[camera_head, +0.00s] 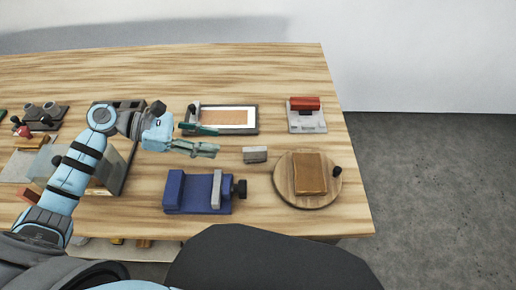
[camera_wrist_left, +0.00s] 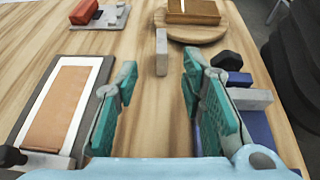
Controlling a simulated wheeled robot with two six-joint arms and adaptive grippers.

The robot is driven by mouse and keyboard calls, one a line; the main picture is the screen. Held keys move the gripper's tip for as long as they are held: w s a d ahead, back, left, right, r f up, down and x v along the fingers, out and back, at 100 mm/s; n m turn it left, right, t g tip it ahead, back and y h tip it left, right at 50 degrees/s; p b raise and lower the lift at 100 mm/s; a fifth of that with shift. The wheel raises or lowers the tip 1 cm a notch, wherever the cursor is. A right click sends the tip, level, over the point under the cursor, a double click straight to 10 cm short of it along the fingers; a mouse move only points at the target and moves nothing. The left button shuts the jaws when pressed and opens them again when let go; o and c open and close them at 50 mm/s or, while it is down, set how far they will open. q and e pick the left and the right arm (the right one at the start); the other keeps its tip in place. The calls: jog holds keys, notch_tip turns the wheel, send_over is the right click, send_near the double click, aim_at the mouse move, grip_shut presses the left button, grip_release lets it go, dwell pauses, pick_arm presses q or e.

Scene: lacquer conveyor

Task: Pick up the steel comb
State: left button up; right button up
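A small grey block (camera_head: 255,154), which looks like the steel comb, lies on the wooden table between the framed panel and the round board. It also shows in the left wrist view (camera_wrist_left: 162,52), standing beyond the gap between my fingers. Its teeth cannot be made out. My left gripper (camera_head: 213,141) is open and empty, a little left of the block and apart from it. In the left wrist view the two green-padded fingers (camera_wrist_left: 160,78) are spread wide with bare table between them. My right gripper is not in view.
A blue vise-like block (camera_head: 185,192) with a grey bar and dark knob sits in front. A framed orange panel (camera_head: 255,130) lies behind. A round board (camera_head: 284,190) bears a brown block (camera_head: 310,172). A red-topped grey item (camera_head: 306,122) is at back right.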

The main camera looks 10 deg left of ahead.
aim_at(249, 149)
pick_arm(q)
jog(key=x, duration=0.3)
jog(key=s+x, duration=0.1)
jog(key=x, duration=0.1)
jog(key=shift+w+d+r+p, duration=0.2)
jog(key=shift+d+p, duration=0.15)
jog(key=shift+d, duration=0.2)
jog(key=x, duration=0.6)
jog(key=shift+w+a+f, duration=0.15)
jog(key=shift+w+f, duration=0.15)
jog(key=shift+f, duration=0.1)
jog(key=shift+d+f, duration=0.15)
jog(key=shift+d, duration=0.15)
jog(key=shift+a, duration=0.1)
grip_shut()
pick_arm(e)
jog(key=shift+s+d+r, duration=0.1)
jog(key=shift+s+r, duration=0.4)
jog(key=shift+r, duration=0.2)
